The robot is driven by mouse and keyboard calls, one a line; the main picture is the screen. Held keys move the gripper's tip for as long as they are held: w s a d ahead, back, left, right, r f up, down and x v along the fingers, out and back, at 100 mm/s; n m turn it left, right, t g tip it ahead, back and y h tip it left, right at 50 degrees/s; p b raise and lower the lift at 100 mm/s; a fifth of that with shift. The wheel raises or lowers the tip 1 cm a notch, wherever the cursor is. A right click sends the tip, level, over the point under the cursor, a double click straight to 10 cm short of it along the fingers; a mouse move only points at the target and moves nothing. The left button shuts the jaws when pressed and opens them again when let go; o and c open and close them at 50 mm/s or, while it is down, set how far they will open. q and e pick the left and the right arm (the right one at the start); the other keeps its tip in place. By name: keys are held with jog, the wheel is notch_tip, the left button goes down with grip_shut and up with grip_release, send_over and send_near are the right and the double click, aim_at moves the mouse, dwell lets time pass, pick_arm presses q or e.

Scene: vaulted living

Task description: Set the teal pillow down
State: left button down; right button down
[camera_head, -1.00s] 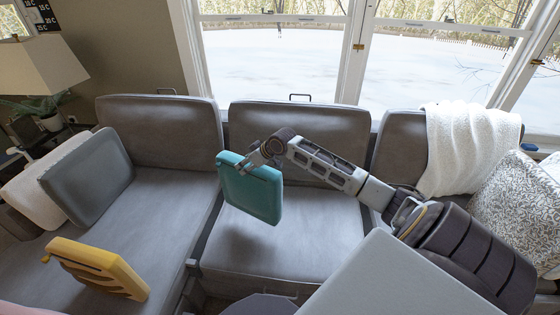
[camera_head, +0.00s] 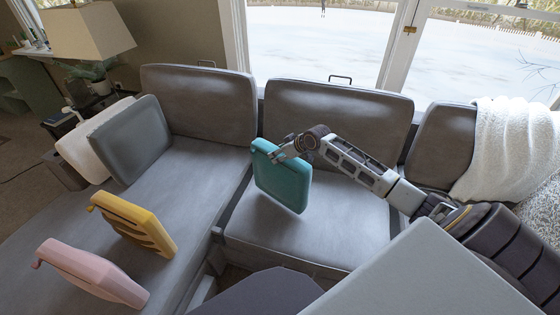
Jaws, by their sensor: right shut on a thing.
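The teal pillow (camera_head: 281,182) is held upright and slightly tilted over the middle seat of the grey sofa (camera_head: 335,225). My right gripper (camera_head: 281,153) is shut on its top edge. The arm comes in from the right, in front of the middle backrest. I cannot tell whether the pillow's lower corner touches the seat cushion. My left gripper is not in view.
A yellow pillow (camera_head: 135,222) and a pink pillow (camera_head: 92,272) stand on the left seat. A grey pillow (camera_head: 131,140) leans at the left arm, in front of a white one (camera_head: 75,150). A white throw (camera_head: 508,145) hangs over the right backrest. The middle seat around the teal pillow is bare.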

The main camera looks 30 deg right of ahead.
aim_at(280, 177)
jog(key=shift+f, duration=1.75)
pick_arm(q)
jog(key=shift+w+d+r, duration=0.1)
jog(key=shift+w+r, duration=0.05)
jog(key=shift+w, duration=0.35)
jog(key=shift+w+d+r, duration=0.1)
jog(key=shift+w+r, duration=0.05)
jog(key=shift+w, duration=0.3)
pick_arm(e)
jog(key=shift+f, duration=0.1)
jog(key=c, duration=0.7)
grip_release()
pick_arm(q)
jog(key=shift+s+f, duration=0.1)
jog(key=shift+s, duration=0.1)
jog(key=shift+s, duration=0.25)
